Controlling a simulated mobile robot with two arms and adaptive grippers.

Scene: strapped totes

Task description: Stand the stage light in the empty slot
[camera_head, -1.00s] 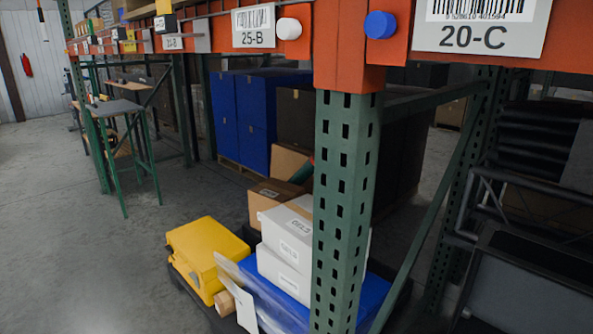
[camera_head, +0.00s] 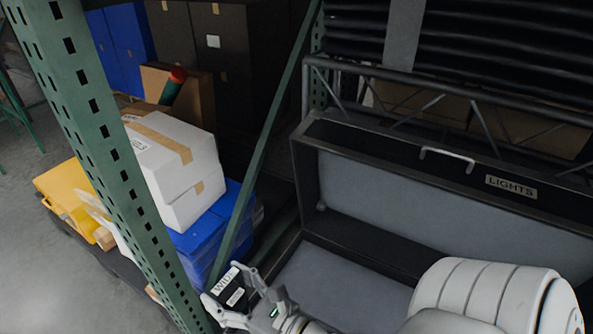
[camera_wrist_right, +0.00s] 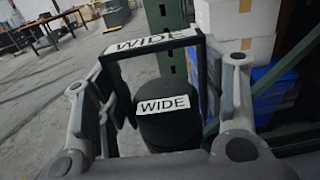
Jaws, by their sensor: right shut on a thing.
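The stage light (camera_head: 229,296) is black with a white WIDE label, at the bottom of the head view. My right gripper (camera_head: 238,288) is shut on it and holds it beside the green rack post. In the right wrist view the light (camera_wrist_right: 167,128) sits between the fingers of the gripper (camera_wrist_right: 162,85), with two WIDE labels visible. An open black case (camera_head: 311,190) with a grey lining and a LIGHTS label on its lid stands right of the light. No slot can be made out; the lower part of the case is cut off or behind my arm. My left gripper is out of view.
A green perforated rack post (camera_head: 105,150) and a slanted brace (camera_head: 268,140) stand close to the gripper. Behind the post are white boxes (camera_head: 175,165), a blue tote (camera_head: 205,238) and a yellow case (camera_head: 68,190). A black truss (camera_head: 400,90) lies behind the case lid.

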